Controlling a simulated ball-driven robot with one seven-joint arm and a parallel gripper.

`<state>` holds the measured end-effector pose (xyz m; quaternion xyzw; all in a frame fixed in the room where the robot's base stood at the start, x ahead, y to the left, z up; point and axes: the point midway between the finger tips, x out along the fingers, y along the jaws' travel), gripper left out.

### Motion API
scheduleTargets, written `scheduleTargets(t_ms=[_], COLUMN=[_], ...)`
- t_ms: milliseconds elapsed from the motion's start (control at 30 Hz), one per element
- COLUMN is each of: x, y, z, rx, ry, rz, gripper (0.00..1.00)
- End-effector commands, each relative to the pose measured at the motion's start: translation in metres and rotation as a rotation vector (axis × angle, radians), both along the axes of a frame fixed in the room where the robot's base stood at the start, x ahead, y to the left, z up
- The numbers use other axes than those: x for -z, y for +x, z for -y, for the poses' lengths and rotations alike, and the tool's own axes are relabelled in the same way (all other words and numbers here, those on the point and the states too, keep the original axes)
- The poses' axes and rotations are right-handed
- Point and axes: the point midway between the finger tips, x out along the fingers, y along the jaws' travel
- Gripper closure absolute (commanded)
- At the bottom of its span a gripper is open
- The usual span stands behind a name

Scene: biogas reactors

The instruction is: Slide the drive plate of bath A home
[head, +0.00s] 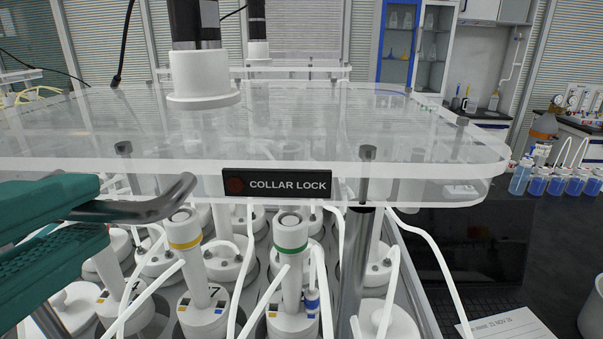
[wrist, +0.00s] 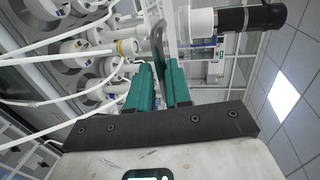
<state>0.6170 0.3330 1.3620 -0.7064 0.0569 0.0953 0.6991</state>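A clear drive plate (head: 300,120) spans the head view above the bath. Its front edge bears a black label (head: 276,184) reading "COLLAR LOCK" with a dark red hexagon. Under it stand white reactors with tall necks, one ringed yellow (head: 184,235) and one ringed green (head: 290,245). A dark grey bent metal handle (head: 140,207) sits at the plate's front left; it also shows in the wrist view (wrist: 159,38). My gripper (head: 104,213) has teal fingers, seen in the wrist view (wrist: 160,70), closed around the handle with little gap. How the handle joins the plate is unclear.
White tubes hang among the reactors. A metal post (head: 356,255) stands under the plate's right part. At right are a dark bench with a laptop (head: 480,250), a paper sheet (head: 510,325) and several blue bottles (head: 555,186). A black-and-white cylinder (head: 199,60) rises above the plate.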

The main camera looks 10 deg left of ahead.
Motion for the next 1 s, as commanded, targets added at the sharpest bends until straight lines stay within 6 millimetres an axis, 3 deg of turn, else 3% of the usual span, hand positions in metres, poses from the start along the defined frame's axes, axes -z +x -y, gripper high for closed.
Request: scheduleTargets(t_ms=[200,533,1000], x=[0.000,-0.001,-0.017], y=[0.000,-0.004,-0.083], z=[-0.001,-0.001,0.003], rx=[-0.003,-0.004,-0.006], ry=[0.001,0.001,0.002], rz=[0.001,0.003,0.003], gripper=[0.63,0.63,0.63])
